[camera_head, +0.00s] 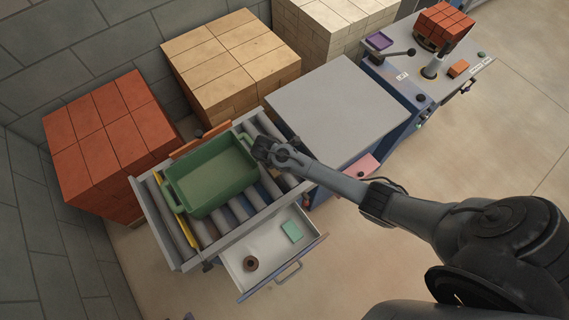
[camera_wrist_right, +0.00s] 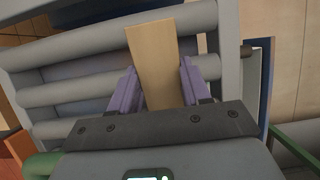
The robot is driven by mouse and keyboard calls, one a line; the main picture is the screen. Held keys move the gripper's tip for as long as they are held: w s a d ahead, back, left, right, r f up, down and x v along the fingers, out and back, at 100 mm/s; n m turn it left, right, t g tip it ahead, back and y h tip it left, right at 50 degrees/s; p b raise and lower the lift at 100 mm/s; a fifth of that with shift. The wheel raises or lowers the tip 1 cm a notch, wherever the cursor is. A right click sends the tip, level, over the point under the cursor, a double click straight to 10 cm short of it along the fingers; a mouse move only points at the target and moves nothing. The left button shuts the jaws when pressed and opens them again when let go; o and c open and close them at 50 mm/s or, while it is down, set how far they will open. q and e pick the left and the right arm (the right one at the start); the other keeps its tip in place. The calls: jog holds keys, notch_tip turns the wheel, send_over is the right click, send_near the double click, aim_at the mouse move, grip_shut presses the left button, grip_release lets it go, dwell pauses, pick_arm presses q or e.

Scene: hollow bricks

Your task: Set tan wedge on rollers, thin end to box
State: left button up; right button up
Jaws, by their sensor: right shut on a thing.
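The tan wedge (camera_wrist_right: 153,55) stands out between the purple fingers of my right gripper (camera_wrist_right: 157,85) in the right wrist view, and the gripper is shut on it. Its far end lies over the grey rollers (camera_wrist_right: 75,85); I cannot tell whether it touches them. In the head view my right gripper (camera_head: 266,148) is at the right end of the green box (camera_head: 210,176), above the rollers (camera_head: 269,186), and hides most of the wedge. The box sits on the rollers, and its edge shows in the wrist view (camera_wrist_right: 42,166). My left gripper is not in view.
A yellow strip (camera_head: 188,228) lies left of the box. An open drawer (camera_head: 270,248) below holds a brown ring (camera_head: 250,263) and a mint block (camera_head: 292,231). A grey tabletop (camera_head: 335,105) adjoins the rollers. Red (camera_head: 105,140) and tan brick stacks (camera_head: 235,60) stand behind.

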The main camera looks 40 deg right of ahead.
jog(key=shift+f, duration=1.1)
jog(key=shift+f, duration=0.1)
jog(key=shift+f, duration=0.15)
jog(key=o, duration=1.1)
